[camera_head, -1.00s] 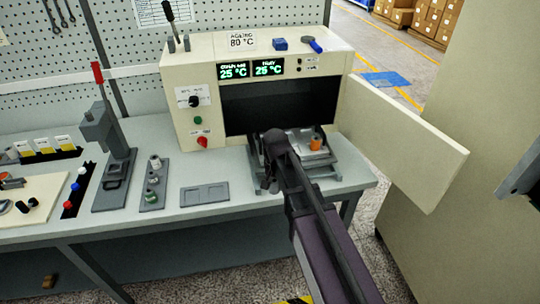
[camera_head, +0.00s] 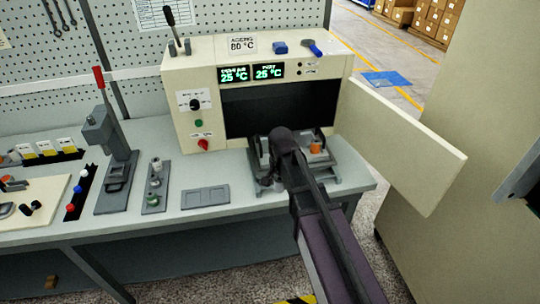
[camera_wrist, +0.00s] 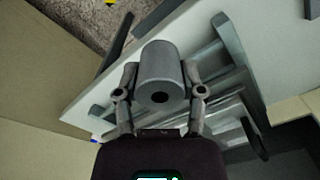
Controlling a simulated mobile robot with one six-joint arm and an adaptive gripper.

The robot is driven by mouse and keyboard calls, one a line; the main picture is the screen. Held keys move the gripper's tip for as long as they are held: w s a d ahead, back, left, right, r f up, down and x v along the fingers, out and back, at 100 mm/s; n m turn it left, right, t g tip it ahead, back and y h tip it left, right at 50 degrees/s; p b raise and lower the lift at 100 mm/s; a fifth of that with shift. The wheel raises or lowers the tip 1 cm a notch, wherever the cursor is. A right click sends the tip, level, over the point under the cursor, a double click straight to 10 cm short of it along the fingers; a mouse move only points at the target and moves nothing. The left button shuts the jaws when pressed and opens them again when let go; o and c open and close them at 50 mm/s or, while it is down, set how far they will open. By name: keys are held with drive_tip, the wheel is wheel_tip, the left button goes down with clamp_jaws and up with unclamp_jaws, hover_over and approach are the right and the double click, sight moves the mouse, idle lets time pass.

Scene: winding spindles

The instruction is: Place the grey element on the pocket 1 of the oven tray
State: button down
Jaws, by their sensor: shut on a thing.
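The grey element (camera_wrist: 160,62) is a cylinder with a dark hole in its end. In the wrist view it sits between the two fingers of my gripper (camera_wrist: 160,92), which is shut on it. The oven tray (camera_head: 347,179) is out in front of the open oven (camera_head: 180,90), on the bench's right end. My gripper also shows in the head view (camera_head: 266,168), over the tray's left side; my arm hides the element and much of the tray there. Grey tray bars (camera_wrist: 232,50) show beneath the element in the wrist view. I cannot tell which pocket is pocket 1.
An orange piece (camera_head: 315,148) sits on the tray's right side. The oven door (camera_head: 405,140) stands open to the right. A flat grey plate (camera_head: 205,197), a stand with knobs (camera_head: 154,190) and a lever press (camera_head: 113,160) are to the left on the bench.

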sight(278, 178)
drive_tip(key=r+m+p, duration=0.1)
drive_tip(key=r, duration=0.1)
drive_tip(key=r+m+p, duration=0.1)
drive_tip(key=r+p, duration=0.1)
drive_tip(key=shift+a, duration=0.2)
drive_tip(key=shift+a+r+m+p, duration=0.1)
drive_tip(key=shift+r+m+p, duration=0.6)
drive_tip(key=shift+m, duration=0.2)
drive_tip(key=w+a, duration=0.1)
drive_tip(key=w, duration=0.3)
drive_tip(key=w+a+f+b, duration=0.1)
drive_tip(key=w, duration=0.4)
drive_tip(key=w+a, duration=0.1)
drive_tip(key=w, duration=0.4)
drive_tip(key=shift+w+a+f, duration=0.1)
drive_tip(key=shift+w+f, duration=0.05)
drive_tip(key=shift+f, duration=0.1)
drive_tip(key=shift+w+a+b, duration=0.1)
drive_tip(key=shift+w+b, duration=0.2)
drive_tip(key=shift+w, duration=0.2)
drive_tip(key=shift+w+f, duration=0.2)
drive_tip(key=shift+f, duration=0.1)
drive_tip(key=shift+s+f+b, duration=0.1)
drive_tip(key=shift+f+b, duration=1.4)
drive_tip(key=shift+b, duration=0.25)
